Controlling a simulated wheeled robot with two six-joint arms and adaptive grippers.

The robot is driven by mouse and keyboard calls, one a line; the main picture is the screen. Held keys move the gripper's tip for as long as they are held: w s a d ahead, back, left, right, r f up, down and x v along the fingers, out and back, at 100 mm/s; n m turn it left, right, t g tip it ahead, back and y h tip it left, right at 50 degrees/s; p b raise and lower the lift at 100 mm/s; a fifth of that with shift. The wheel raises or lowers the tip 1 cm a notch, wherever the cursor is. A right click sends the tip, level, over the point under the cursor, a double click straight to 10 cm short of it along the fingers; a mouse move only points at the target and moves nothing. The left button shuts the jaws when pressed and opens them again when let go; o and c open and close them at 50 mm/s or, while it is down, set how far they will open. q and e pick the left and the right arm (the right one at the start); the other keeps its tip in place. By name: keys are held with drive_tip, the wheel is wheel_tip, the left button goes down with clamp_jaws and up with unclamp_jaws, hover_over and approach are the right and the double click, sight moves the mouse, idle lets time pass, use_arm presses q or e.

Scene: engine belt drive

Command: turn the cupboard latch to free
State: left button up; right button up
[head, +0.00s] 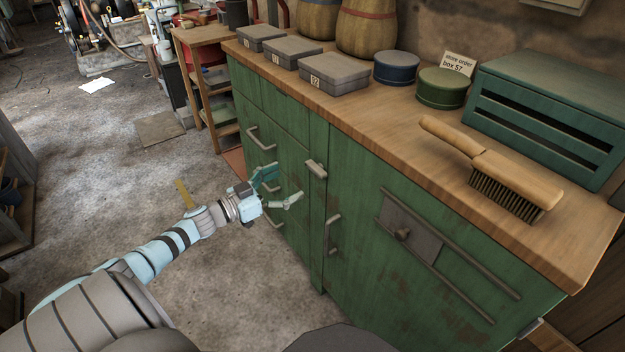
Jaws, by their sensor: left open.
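The cupboard latch (316,169) looks like a small pale metal turn-piece near the top edge of the green cupboard (350,285). It lies across the seam beside the door, slightly tilted. A vertical bar handle (333,233) sits below it on the door. My left gripper (284,186) is open and empty, in front of the drawer fronts, a little left of and below the latch. It appears apart from the latch. My right gripper is not in view.
The wooden top carries grey boxes (335,81), round tins (443,88), a brush (495,170) and a green slatted crate (550,115). Drawer handles (261,138) stick out near my gripper. The floor left is mostly clear.

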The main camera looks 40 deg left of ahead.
sight(312, 170)
use_arm(q)
drive_tip(key=b+x, duration=0.2)
drive_tip(key=x, duration=0.6)
drive_tip(key=shift+f, duration=0.15)
drive_tip(key=shift+w+d, duration=0.1)
drive_tip(key=shift+w, duration=0.35)
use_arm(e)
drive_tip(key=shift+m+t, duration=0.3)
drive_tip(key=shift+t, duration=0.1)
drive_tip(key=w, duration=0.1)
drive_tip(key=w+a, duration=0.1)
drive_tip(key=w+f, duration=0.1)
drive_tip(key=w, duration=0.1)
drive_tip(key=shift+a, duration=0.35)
use_arm(q)
drive_tip(key=c, duration=1.2)
